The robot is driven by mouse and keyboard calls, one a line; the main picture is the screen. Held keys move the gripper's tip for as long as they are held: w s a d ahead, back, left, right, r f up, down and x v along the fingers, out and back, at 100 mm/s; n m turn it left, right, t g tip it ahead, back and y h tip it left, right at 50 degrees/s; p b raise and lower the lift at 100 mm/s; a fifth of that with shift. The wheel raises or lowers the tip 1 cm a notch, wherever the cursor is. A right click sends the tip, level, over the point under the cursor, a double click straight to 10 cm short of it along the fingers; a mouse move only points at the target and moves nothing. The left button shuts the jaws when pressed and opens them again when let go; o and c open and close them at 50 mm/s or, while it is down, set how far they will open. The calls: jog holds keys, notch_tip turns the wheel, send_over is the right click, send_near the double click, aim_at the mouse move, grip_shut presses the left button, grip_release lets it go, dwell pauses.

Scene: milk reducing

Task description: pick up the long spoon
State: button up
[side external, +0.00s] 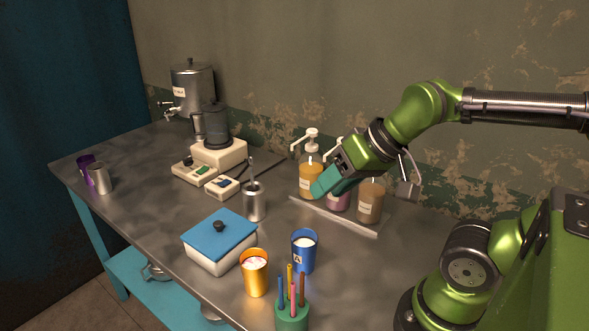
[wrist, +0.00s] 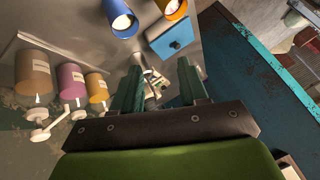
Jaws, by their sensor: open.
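A metal cup (side external: 254,203) stands near the middle of the table, with a thin upright handle (side external: 251,168) rising out of it. This looks like the long spoon; its lower end is hidden inside the cup. My gripper (side external: 320,188) is open and empty, in front of the pump bottles and to the right of the cup in the side view. In the wrist view my gripper (wrist: 160,68) has its two green fingers spread apart. Small pale and metallic things show between the fingers there, but I cannot clearly make out the spoon.
Pump bottles (side external: 370,202) stand on a tray behind my gripper. A blue-lidded box (side external: 219,238), a blue cup (side external: 304,252), an orange cup (side external: 255,274) and a green pen holder (side external: 292,316) are in front. A blender (side external: 217,132) and metal dispenser (side external: 193,88) stand farther back.

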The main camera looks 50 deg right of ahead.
jog(key=n+g+h, duration=0.2)
jog(key=n+g, duration=0.1)
jog(key=n, duration=0.1)
send_near(251, 164)
jog(key=x, duration=1.2)
jog(key=shift+w+d, duration=0.15)
jog(key=shift+d, duration=0.05)
grip_shut()
